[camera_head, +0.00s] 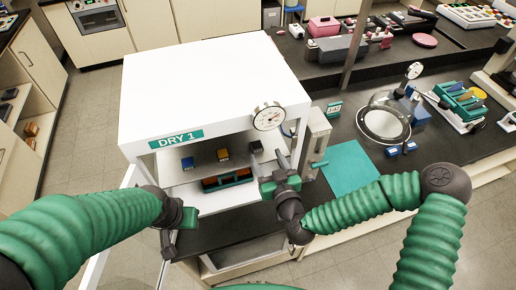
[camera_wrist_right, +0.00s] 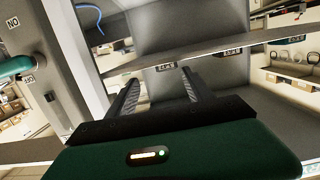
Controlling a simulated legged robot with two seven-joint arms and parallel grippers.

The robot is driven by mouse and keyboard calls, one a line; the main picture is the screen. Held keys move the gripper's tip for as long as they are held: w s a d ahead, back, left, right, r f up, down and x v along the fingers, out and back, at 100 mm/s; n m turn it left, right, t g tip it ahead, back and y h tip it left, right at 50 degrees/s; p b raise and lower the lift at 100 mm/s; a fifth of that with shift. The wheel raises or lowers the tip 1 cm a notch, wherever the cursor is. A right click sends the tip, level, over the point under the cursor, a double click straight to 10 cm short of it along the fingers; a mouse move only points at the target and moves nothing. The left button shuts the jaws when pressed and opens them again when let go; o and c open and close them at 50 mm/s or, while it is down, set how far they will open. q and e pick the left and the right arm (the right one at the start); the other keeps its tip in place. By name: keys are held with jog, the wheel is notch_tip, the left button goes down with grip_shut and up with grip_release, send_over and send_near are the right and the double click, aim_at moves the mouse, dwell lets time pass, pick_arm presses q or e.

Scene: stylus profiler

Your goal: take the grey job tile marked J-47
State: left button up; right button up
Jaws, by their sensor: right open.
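The white cabinet marked DRY 1 (camera_head: 205,85) stands open at the front. On its shelf sit a blue tile (camera_head: 187,163), a dark tile with a yellow top (camera_head: 223,155) and a dark grey tile (camera_head: 256,147) at the right end. No J-47 marking is legible. My right gripper (camera_head: 283,162) is at the right side of the opening, close to the grey tile. In the right wrist view its fingers (camera_wrist_right: 160,72) are apart with nothing clearly between them, facing a shelf edge with small labels. My left gripper (camera_head: 172,230) is at the front left; its fingers are unclear.
A tray with orange and green parts (camera_head: 228,180) lies below the shelf. A round dial gauge (camera_head: 268,117) is at the cabinet's front right corner. A grey upright unit (camera_head: 317,142) and a teal mat (camera_head: 350,167) lie to the right. The open door is at the left.

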aim_at(258, 149)
jog(key=w+a, duration=0.1)
jog(key=w+a+p, duration=0.1)
jog(key=w, duration=0.1)
jog(key=w+a+p, duration=0.1)
jog(key=shift+w+a+f, duration=0.1)
jog(key=shift+w+f, duration=0.25)
jog(key=shift+w, duration=0.05)
jog(key=shift+w+f, duration=0.1)
jog(key=shift+c, duration=0.7)
jog(key=shift+d, duration=0.25)
jog(key=c, duration=1)
jog(key=shift+a, duration=0.15)
grip_shut()
